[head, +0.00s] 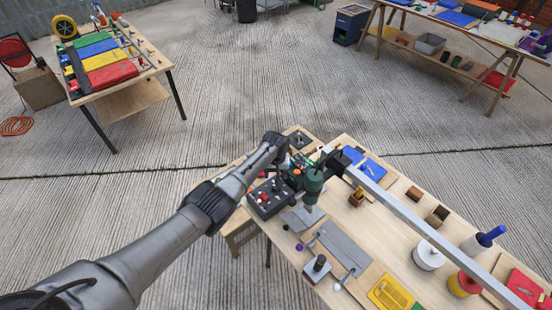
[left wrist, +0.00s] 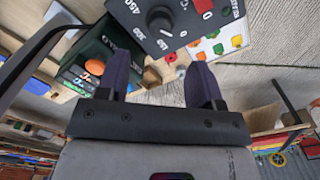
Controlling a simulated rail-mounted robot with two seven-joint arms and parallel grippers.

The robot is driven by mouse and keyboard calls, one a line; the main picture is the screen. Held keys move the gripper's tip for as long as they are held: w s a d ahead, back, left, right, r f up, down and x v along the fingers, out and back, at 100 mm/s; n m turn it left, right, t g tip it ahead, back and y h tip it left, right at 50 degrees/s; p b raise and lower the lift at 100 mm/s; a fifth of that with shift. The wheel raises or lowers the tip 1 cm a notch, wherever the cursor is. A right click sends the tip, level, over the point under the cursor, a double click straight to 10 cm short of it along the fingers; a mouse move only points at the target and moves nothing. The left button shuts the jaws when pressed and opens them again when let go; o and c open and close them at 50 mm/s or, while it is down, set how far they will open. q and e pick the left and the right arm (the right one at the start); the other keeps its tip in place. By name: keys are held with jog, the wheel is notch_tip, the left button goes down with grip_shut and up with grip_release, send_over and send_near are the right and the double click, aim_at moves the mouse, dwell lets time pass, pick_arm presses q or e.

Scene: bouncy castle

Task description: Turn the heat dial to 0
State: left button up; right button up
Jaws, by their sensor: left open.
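In the left wrist view the heat dial (left wrist: 160,18) is a round black knob on a dark grey box (left wrist: 186,38). Printed numbers 450, 300 and 150 run around it. A small pale mark shows at its lower edge, near the 150; its exact setting is hard to read. A red switch (left wrist: 204,6) marked 0 sits beside it. My left gripper (left wrist: 161,82) is open, its two dark fingers apart and empty, pointing towards the box. The dial lies beyond the gap between the fingertips, not touched. In the head view my wrist hides the dial. My right gripper is not in view.
A long grey bar (head: 420,225) crosses the bench.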

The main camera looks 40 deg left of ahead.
pick_arm(q)
jog(key=shift+r+p, duration=0.65)
jog(key=shift+r, duration=2.3)
